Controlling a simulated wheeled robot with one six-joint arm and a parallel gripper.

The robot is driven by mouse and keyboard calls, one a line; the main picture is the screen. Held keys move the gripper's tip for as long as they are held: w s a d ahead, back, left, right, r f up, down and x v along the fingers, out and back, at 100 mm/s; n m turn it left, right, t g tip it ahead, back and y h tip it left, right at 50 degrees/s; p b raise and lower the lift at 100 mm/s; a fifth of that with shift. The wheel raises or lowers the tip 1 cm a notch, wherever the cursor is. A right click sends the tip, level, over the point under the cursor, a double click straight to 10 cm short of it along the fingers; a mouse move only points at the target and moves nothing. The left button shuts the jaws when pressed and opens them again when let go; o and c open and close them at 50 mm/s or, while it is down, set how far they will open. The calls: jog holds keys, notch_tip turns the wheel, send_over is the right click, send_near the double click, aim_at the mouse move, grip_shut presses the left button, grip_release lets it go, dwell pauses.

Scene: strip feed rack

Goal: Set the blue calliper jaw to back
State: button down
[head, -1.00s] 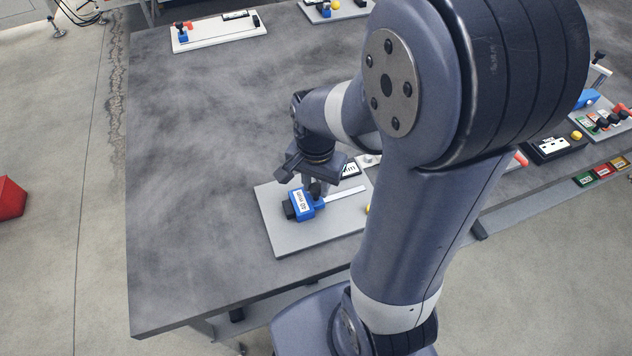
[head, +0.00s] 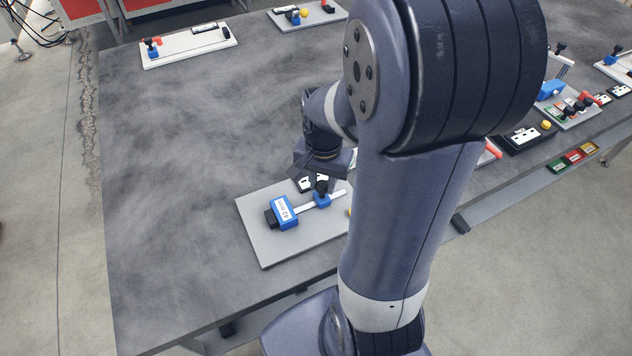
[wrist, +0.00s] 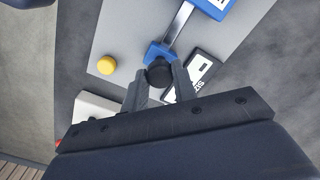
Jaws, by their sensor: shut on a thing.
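The blue calliper jaw (head: 322,200) is a small blue slider with a black knob on a bare steel rail. In the wrist view the jaw (wrist: 156,51) sits on the rail (wrist: 179,22), with its knob (wrist: 159,73) between my fingertips. My gripper (wrist: 157,84) is shut on this knob. In the head view my gripper (head: 321,181) reaches down over it. A larger blue block (head: 285,211) with a white label stands at the left end of the rail, apart from the jaw. The rail's far end shows beyond the jaw in the head view.
The calliper stands on a grey plate (head: 258,237). A black-and-white size plate (wrist: 201,70) and a yellow button (wrist: 107,65) lie near the jaw. Other devices stand at the back and right. The table (head: 190,130) left of the plate is clear.

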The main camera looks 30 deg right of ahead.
aim_at(324, 183)
jog(key=shift+d, duration=0.15)
jog(key=c, duration=1.1)
grip_release()
jog(key=shift+d, duration=0.1)
notch_tip(324, 183, up, 11)
jog(key=shift+f, duration=0.1)
notch_tip(324, 183, down, 10)
jog(key=shift+f, duration=0.25)
jog(key=shift+a+f, duration=0.2)
jog(key=shift+a, duration=0.55)
